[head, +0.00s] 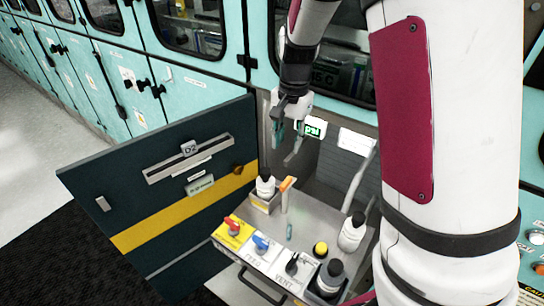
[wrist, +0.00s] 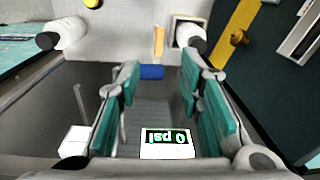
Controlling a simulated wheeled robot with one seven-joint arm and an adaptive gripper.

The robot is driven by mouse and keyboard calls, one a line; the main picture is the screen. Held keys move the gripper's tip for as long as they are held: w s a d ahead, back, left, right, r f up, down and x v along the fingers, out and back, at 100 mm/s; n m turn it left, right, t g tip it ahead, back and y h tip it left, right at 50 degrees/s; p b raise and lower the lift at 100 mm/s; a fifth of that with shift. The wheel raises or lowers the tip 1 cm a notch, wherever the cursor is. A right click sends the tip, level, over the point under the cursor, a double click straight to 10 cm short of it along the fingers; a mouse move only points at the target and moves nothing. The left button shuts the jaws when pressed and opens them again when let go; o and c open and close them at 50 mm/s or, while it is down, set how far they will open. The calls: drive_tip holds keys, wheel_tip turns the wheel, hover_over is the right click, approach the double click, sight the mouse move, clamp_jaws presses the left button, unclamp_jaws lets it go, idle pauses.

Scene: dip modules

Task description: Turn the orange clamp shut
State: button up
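The orange clamp (head: 287,184) is a short orange lever on a pale post at the back of the grey tray, beside a white bottle. It also shows in the wrist view (wrist: 159,41), top centre, as an upright orange bar. A blue cylinder (wrist: 151,72) lies just below it there; I cannot tell whether they are joined. My gripper (head: 286,146) is above and behind the clamp, apart from it. In the wrist view its two teal-padded fingers (wrist: 160,88) are spread wide with nothing between them. A display reading 0 psi (head: 310,129) is beside the gripper.
The tray holds white bottles (head: 265,187) (head: 352,233) on both sides of the clamp. Red (head: 232,225), blue (head: 261,243) and black (head: 292,264) valve handles are at the front, with a yellow knob (head: 320,249). An open dark door (head: 165,190) stands left.

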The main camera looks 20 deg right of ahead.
sight(286, 181)
drive_tip(key=shift+m, duration=0.5)
drive_tip(key=f, duration=0.5)
drive_tip(key=w+f, duration=0.1)
drive_tip(key=f, duration=0.5)
drive_tip(key=d+f, duration=0.1)
drive_tip(key=f, duration=0.5)
drive_tip(key=shift+w+p, duration=0.35)
drive_tip(key=shift+p, duration=0.05)
clamp_jaws()
